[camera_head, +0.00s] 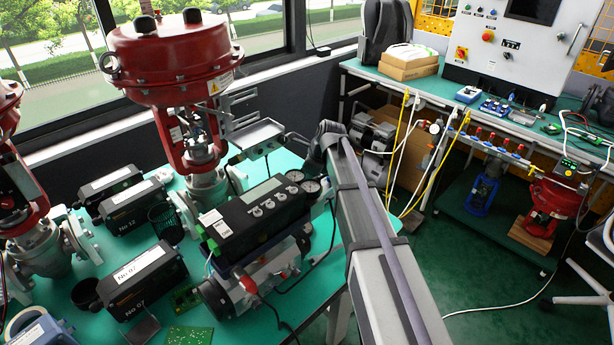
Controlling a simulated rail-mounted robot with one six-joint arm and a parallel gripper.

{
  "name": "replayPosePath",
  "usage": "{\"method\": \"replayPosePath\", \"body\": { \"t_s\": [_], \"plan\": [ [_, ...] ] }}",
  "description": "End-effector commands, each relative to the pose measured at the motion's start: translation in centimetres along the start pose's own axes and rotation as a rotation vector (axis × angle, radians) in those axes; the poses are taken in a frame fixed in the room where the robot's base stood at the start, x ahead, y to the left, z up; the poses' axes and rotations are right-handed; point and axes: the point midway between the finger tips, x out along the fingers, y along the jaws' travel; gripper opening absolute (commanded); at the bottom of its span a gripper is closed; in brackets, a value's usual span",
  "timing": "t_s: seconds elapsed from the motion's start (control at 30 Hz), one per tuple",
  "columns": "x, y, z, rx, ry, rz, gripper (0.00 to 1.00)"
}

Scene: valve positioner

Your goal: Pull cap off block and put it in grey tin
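A black positioner block (262,212) with several silver knobs and two round gauges (318,186) sits on the teal table beside the red-topped valve. I cannot make out for certain which part is the cap. A shallow grey tin-like piece (256,134) is at the valve's right side, level with its yoke; I cannot tell if it is the grey tin. My arm reaches from the bottom right to just right of this grey piece. My gripper is at the arm's far end, mostly hidden by the arm, and its fingers cannot be made out.
Black boxes labelled No 07 (142,279) and No 12 (133,206) lie on the teal table. A dark round cup (165,224) and a black cup (86,292) stand near them. The red-topped valve (178,55) rises behind. A second bench (452,88) is at the right; green floor lies between.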

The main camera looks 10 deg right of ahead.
Motion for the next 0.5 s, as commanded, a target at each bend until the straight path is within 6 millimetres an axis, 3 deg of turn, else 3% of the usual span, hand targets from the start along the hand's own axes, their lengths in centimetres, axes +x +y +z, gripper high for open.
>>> {"method": "replayPosePath", "body": {
  "t_s": [0.5],
  "plan": [
    [-1.07,-0.01,0.45,0.0,0.0,0.0,0.0]
  ]
}}
